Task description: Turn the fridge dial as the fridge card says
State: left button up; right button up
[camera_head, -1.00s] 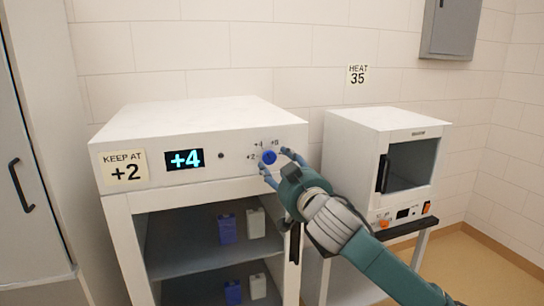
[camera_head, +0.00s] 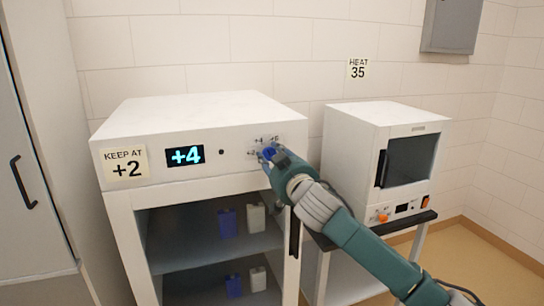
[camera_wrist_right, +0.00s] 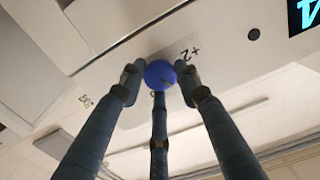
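The white fridge (camera_head: 200,110) has a card (camera_head: 126,164) reading "KEEP AT +2" and a lit display (camera_head: 185,156) reading "+4". The blue dial (camera_head: 269,153) is at the right of its front panel, partly hidden by my fingers. In the right wrist view the dial (camera_wrist_right: 160,74) sits among the three fingertips, with a "+2" mark beside it. My right gripper (camera_head: 268,156) is closed in around the dial, its fingertips at the dial's sides. Which mark the dial points to is hard to see. My left gripper is not in view.
A white heater box (camera_head: 365,150) with a dark window stands on a small table to the right, under a "HEAT 35" card (camera_head: 357,69). The open fridge shelves hold blue and white containers (camera_head: 227,222). A tall cabinet (camera_head: 35,170) stands at the left.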

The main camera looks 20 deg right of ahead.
jog(key=shift+r, duration=0.4)
